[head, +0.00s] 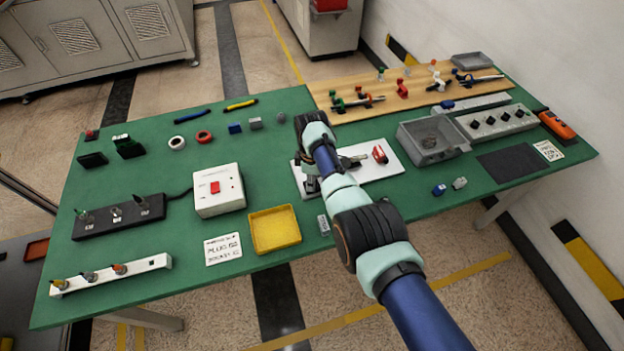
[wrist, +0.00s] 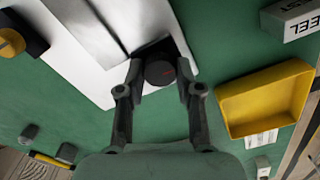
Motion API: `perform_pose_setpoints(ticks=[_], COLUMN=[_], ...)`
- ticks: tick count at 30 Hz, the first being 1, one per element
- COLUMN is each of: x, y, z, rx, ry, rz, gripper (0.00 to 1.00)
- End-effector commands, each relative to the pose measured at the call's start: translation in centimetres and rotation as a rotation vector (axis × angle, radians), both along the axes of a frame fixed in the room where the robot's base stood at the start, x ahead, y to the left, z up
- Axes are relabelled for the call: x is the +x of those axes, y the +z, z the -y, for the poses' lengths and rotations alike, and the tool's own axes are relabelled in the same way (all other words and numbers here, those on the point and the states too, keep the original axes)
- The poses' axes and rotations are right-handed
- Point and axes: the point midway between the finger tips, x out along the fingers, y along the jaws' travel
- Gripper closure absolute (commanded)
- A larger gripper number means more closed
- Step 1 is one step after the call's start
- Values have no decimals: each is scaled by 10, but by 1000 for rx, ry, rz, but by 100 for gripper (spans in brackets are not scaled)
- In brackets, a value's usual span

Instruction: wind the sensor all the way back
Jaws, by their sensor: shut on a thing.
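A white plate (head: 388,172) lies near the middle of the green bench; it also fills the upper left of the wrist view (wrist: 62,62). A dark round knob with a small red mark (wrist: 160,73) sits at the plate's edge. My gripper (wrist: 159,66) is shut on this knob, one finger on each side. A red part (head: 380,153) stands on the plate with a grey metal piece (head: 352,161) beside it. I cannot tell for sure which part is the sensor. In the head view my arm hides much of the plate's left side and most of the gripper.
A yellow tray (head: 274,230) and a white box with a red switch (head: 218,190) stand left of the plate. A grey bin (head: 432,139) stands close on the right. A small grey block (head: 324,224) lies near the front.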

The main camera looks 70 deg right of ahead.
Motion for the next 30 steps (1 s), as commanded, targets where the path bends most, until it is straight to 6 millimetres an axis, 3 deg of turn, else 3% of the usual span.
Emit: perform_pose_setpoints(ticks=[11,12,16,25,30], x=[0,0,0,0,1], y=[0,0,0,1,22], z=[0,0,0,0,1], rx=[0,0,0,-1,-3], ry=[4,4,4,3,3], rz=[0,0,0,0,3], gripper=[100,62,40,40,40])
